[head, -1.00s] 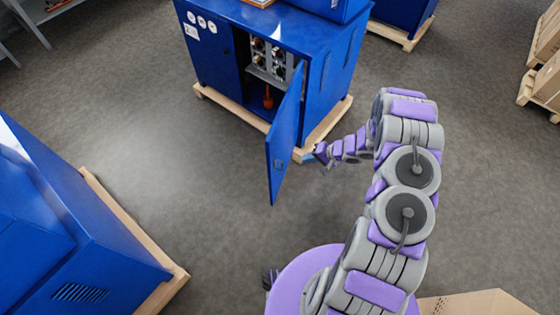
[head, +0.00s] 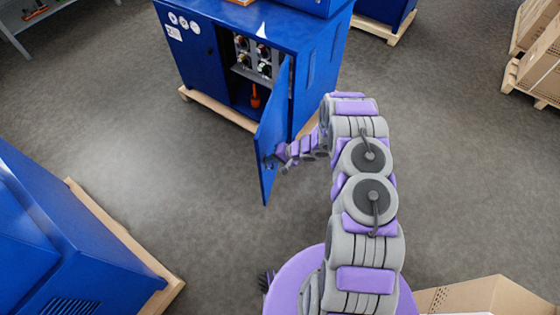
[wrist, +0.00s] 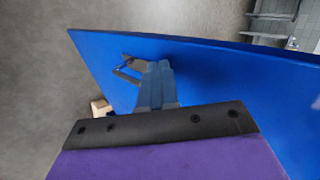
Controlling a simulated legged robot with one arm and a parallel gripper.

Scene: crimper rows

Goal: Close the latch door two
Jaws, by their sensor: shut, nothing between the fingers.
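The latch door (head: 270,150) is a blue panel standing open at the front right of a blue cabinet (head: 190,55). Its outer face also fills much of the wrist view (wrist: 230,80). A small dark handle (wrist: 125,68) shows on that face, just left of the fingertips. My gripper (head: 275,160) is at the outer face of the door, near its free edge. In the wrist view my gripper (wrist: 155,72) is shut with nothing held. It is against or very close to the door; I cannot tell if it touches.
Inside the cabinet are round gauges or valves (head: 252,55) and an orange tool (head: 255,98). A wooden pallet (head: 220,108) lies under the cabinet. Another blue machine (head: 60,240) stands at the left. A cardboard box (head: 490,297) is at the lower right. The floor between is clear.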

